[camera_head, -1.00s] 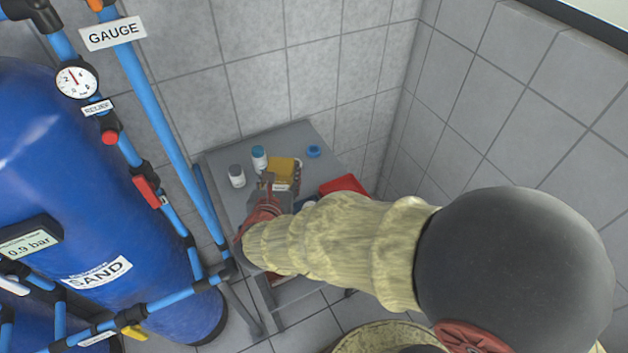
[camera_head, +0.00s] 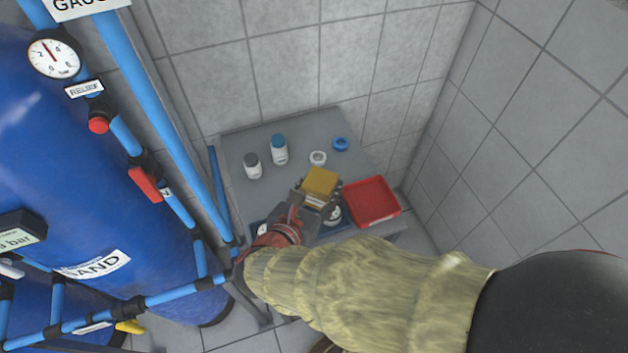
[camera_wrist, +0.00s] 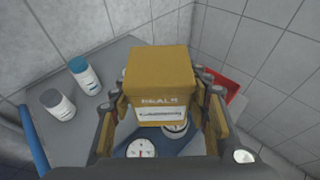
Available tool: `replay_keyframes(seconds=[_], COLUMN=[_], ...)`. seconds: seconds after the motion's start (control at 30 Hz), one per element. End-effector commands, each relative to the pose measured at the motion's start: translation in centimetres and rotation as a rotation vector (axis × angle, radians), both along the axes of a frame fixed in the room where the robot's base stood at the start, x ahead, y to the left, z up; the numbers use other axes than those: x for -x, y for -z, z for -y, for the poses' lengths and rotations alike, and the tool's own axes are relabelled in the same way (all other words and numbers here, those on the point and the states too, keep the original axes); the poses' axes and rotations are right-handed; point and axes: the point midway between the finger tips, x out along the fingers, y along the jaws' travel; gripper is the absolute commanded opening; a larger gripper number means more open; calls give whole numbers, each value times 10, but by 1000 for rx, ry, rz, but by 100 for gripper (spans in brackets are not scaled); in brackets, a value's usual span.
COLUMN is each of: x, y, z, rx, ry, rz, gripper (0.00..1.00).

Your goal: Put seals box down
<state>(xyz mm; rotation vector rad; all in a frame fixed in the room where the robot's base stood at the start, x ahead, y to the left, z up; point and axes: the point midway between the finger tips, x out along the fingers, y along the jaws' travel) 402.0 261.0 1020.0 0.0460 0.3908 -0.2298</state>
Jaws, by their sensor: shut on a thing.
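The seals box (camera_head: 320,184) is a yellow carton with a white label; in the wrist view the seals box (camera_wrist: 158,85) shows the word SEALS. My gripper (camera_head: 312,205) is shut on it, with one finger on each side. In the wrist view my gripper (camera_wrist: 165,110) has the box upright between its fingers. The box is over the grey table (camera_head: 245,205), in front of a white ring and left of a red tray. I cannot tell whether its underside touches anything; its lower part is hidden by the gripper.
A red tray (camera_head: 371,202) lies at the table's right. Two bottles, one grey-capped (camera_head: 252,166) and one blue-capped (camera_head: 279,149), stand at the back left. A white ring (camera_head: 318,158) and a blue ring (camera_head: 341,144) lie behind the box. A dark blue mat with round gauges (camera_wrist: 141,148) lies below the gripper.

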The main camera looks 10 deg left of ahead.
Motion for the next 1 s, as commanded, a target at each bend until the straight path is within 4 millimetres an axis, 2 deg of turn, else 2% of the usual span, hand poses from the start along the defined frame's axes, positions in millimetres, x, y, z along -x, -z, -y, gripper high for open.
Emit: replay_keyframes(seconds=[0.03, 0.2, 0.27, 0.4, 0.53, 0.77, 1.0], x=[-11, -46, -58, -75, -87, -95, -99], y=[9, 26, 32, 58, 72, 82, 115], z=[-4, -20, -26, -34, -40, -44, -46], rx=[2, 0, 1, 2, 0, 1, 1], ry=[5, 3, 4, 0, 1, 0, -2], rz=[-1, 0, 0, -1, 0, 0, 0], gripper=[17, 17, 17, 17, 17, 17, 17])
